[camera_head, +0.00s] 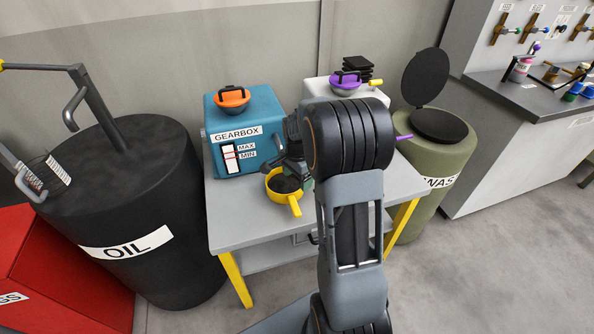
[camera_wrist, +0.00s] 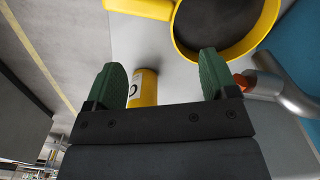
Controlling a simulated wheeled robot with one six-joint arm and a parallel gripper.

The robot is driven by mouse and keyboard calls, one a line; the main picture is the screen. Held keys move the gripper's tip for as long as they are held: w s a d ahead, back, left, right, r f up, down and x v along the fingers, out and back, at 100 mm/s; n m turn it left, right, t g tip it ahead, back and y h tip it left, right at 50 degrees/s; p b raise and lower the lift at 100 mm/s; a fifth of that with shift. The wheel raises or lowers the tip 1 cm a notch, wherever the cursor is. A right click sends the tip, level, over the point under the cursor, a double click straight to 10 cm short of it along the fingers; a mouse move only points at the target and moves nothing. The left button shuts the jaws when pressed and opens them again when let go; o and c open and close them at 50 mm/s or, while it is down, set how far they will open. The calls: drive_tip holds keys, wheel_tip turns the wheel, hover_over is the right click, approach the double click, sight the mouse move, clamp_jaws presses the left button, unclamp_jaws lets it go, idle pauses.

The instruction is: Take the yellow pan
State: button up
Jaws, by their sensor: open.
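The yellow pan (camera_head: 283,187) has a dark inside and stands upright on the grey table, its handle pointing toward the front edge. In the wrist view the pan (camera_wrist: 222,28) is at the top right, with its handle (camera_wrist: 140,8) running off to the left. My gripper (camera_wrist: 161,66) is open, with green fingers spread apart and nothing held between them. The pan lies beyond the fingertips, apart from them. In the head view my arm hides most of the gripper, which is close beside the pan.
The blue gearbox (camera_head: 245,140) with an orange-capped top stands behind the pan. The table (camera_head: 250,228) has a clear front left. A black oil drum (camera_head: 120,200) stands left, a waste bin (camera_head: 440,160) right. A yellow labelled cylinder (camera_wrist: 144,88) shows between the fingers.

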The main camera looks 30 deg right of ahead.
sight(297, 197)
wheel_tip(297, 197, down, 10)
drive_tip(key=shift+r+b, duration=0.1)
drive_tip(key=shift+b, duration=0.2)
idle(0.3)
clamp_jaws()
idle(0.6)
